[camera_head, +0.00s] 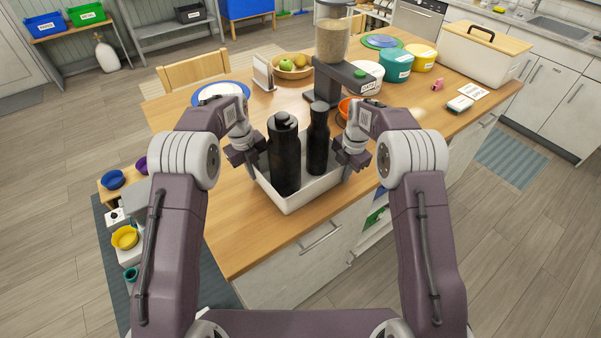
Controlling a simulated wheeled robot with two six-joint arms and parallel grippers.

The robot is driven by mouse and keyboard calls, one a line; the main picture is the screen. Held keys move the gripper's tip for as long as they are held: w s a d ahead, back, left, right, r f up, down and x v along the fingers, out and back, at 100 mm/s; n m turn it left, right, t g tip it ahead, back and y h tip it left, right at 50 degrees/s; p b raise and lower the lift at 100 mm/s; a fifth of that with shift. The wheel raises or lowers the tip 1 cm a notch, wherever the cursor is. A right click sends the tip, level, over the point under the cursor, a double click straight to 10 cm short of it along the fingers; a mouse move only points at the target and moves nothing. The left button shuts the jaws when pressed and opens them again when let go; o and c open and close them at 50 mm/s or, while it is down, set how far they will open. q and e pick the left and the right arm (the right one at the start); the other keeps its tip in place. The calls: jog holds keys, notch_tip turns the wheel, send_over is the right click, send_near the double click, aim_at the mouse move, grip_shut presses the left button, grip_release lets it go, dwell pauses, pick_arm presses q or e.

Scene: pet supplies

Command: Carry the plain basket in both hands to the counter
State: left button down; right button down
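The plain white basket (291,203) is in front of me at the wooden counter, with two dark bottles standing in it: a wider one (284,160) on the left and a slimmer one (318,140) on the right. My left gripper (250,160) is at the basket's left rim and appears shut on it. My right gripper (348,163) is at the right rim and also appears shut on it. The fingertips are partly hidden by the gripper bodies and rim. I cannot tell whether the basket's underside touches the wooden top (235,235).
A grinder-like dispenser (332,45), an orange bowl (346,107) and several lidded tubs (397,65) stand behind the basket. A blue-rimmed plate (220,92) is at the back left. The top is clear at the front left. Bowls on a low stand (125,237) are left of the counter.

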pick_arm(q)
jog(key=shift+w+r, duration=0.15)
jog(key=shift+r, duration=0.05)
pick_arm(e)
jog(key=shift+w+r, duration=0.15)
jog(key=shift+r, duration=0.05)
